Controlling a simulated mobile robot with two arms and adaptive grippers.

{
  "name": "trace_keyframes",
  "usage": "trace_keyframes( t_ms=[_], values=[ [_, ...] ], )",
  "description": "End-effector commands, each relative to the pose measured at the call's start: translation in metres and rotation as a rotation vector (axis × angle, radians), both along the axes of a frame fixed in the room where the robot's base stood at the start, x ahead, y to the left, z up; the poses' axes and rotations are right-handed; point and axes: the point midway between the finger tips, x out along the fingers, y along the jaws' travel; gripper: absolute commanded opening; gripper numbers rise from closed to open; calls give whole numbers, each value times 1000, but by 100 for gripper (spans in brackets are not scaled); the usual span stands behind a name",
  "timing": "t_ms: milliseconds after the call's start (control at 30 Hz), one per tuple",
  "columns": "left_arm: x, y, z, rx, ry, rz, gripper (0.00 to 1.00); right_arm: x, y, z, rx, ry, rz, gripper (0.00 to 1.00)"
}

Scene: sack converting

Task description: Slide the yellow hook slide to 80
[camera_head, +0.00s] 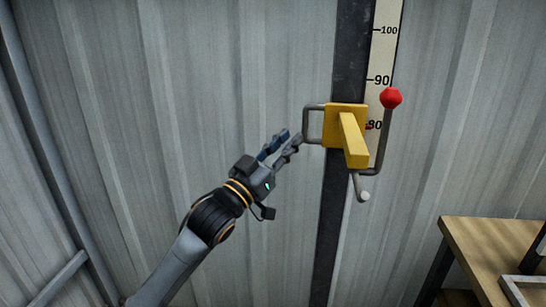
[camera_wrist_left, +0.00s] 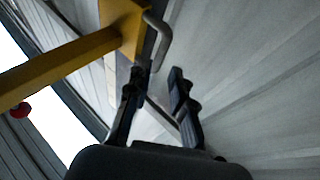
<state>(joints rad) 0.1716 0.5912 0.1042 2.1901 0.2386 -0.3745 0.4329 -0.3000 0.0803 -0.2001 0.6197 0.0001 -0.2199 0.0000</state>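The yellow hook slide (camera_head: 353,140) sits on a dark vertical rail (camera_head: 328,230) against the wall. It has a grey loop handle (camera_head: 306,122) on its left, a red-knobbed lever (camera_head: 391,98) on its right and a hook below. A pale scale (camera_head: 384,50) beside the rail shows 100, 90 and a partly covered 80. A small red mark beside the slide is level with 80. My left gripper (camera_head: 290,140) is just left of the loop handle, apparently apart from it. In the left wrist view, its fingers (camera_wrist_left: 161,68) are parted and empty, with the yellow slide (camera_wrist_left: 122,28) beyond. My right gripper is not in view.
A wooden table (camera_head: 490,245) with a grey metal frame on it stands at the lower right. Corrugated metal wall lies behind the rail. The space left of the rail is free apart from my left arm.

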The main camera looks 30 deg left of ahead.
Motion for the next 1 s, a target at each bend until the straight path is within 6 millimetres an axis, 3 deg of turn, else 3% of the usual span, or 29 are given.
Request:
trace_keyframes(
  t_ms=[200,400,1000],
  values=[
    [-30,4,-14,1,4,0,22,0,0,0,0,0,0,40],
    [-43,6,-19,0,1,0,22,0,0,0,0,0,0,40],
    [-46,6,-20,0,1,0,22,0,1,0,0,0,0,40]
  ],
)
